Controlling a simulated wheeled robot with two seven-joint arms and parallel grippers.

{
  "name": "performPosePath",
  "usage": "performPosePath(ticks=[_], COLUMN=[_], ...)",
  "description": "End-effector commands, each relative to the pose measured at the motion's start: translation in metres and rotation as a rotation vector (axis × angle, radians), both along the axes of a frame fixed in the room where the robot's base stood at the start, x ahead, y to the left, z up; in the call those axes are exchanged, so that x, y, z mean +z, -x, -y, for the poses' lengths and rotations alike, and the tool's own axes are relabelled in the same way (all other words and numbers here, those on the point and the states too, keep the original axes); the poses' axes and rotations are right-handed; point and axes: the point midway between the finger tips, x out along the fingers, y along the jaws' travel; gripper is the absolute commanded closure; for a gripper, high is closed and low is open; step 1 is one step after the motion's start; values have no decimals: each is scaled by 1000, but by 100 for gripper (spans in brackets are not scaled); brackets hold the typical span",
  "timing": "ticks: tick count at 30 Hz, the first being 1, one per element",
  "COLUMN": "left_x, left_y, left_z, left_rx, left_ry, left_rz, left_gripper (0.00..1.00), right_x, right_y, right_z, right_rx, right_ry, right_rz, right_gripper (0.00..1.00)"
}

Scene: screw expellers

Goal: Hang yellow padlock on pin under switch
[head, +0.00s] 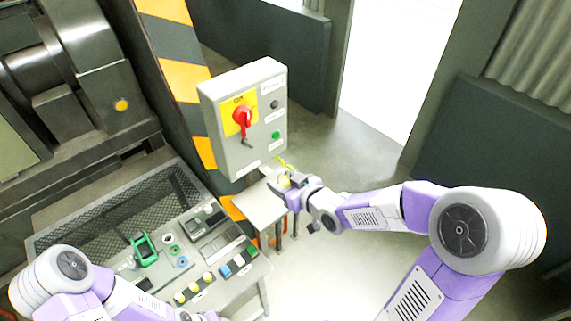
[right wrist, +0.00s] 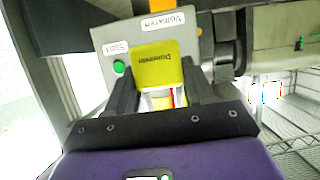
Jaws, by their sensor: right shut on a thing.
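My right gripper (head: 287,182) is shut on the yellow padlock (head: 284,181), just below and right of the grey switch box (head: 221,128). In the right wrist view the padlock (right wrist: 158,65) sits between both fingers, its dark lettering upside down, with the box face (right wrist: 112,38) behind it. The thin shackle shows above the gripper in the head view. The red rotary switch (head: 242,117) is on a yellow plate at the box's upper left, and a small dark pin (head: 247,143) sits under it. The padlock is apart from the pin.
A green button (head: 276,135) and a dark knob (head: 275,104) are on the box's right side. A small grey table (head: 258,207) stands below. A bench (head: 205,262) with several small items and a mesh tray (head: 120,215) is at lower left. Open floor lies right.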

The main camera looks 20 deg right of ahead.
Motion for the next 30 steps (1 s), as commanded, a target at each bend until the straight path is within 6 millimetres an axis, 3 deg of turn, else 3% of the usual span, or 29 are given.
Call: performPosePath(ticks=[1, 3, 10, 30], left_x=[11, 15, 14, 4], left_y=[0, 0, 0, 0], left_z=[0, 0, 0, 0], left_rx=[0, 0, 0, 0], left_ry=[0, 0, 0, 0], left_rz=[0, 0, -1, 0], left_gripper=[57, 57, 57, 57], right_x=[11, 15, 15, 16], right_y=[4, 7, 4, -56], right_z=[2, 1, -1, -24], right_rx=[8, 22, 36, 36], right_ry=[1, 1, 0, 0], right_rz=[1, 0, 2, 3], right_gripper=[80, 80, 80, 80])
